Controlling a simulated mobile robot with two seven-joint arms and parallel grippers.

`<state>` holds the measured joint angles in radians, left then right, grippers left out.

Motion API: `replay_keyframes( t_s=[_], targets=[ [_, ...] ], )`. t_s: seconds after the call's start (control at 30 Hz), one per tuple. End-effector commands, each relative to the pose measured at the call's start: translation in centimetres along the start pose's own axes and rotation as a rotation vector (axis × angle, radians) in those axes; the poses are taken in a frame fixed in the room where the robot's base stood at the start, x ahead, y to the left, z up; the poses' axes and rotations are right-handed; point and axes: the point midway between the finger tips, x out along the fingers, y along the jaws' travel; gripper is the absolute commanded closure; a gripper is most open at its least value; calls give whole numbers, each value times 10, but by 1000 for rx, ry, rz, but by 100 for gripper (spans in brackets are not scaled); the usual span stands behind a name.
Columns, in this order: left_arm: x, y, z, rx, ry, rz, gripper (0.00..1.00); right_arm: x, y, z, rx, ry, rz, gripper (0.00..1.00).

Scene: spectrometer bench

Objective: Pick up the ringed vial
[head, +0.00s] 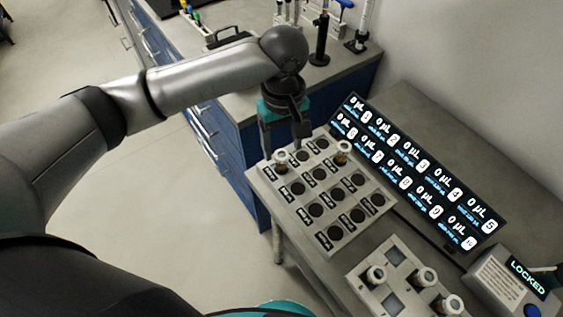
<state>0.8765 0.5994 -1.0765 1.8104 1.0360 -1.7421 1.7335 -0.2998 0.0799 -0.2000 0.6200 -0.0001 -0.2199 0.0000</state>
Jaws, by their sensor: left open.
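My left gripper (283,147) points down over the back left corner of a labelled rack (325,248), its fingers apart. A small amber vial with a pale cap (281,160) stands upright in the rack, just below and between the fingertips. Whether the fingers reach around it I cannot tell. A second similar vial (343,150) stands at the rack's back right. I cannot make out which vial carries a ring. My right gripper is not in view.
A dark display panel (415,172) with volume readings stands right of the rack. A box marked LOCKED (510,285) is at the far right. Pipette stands (320,45) and a blue-fronted bench (225,150) lie behind. The rack's other holes look empty.

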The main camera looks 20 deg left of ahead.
Motion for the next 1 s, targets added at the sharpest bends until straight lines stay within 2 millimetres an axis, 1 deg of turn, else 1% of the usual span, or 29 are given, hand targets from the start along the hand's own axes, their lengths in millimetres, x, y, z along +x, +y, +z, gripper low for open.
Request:
replay_keyframes(
  t_s=[0.13,0.3,0.4,0.67,0.77,1.0],
  targets=[
    [15,-1,-2,-1,-1,-3,31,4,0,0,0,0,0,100],
    [41,-2,-5,0,-1,-3,31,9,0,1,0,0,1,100],
    [50,-2,-5,0,1,-1,31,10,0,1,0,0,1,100],
    [52,-2,-5,2,1,0,31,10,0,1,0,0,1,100],
    [52,-2,-5,2,1,0,40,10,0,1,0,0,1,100],
    [52,-2,-5,2,1,0,67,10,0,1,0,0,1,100]
  ],
)
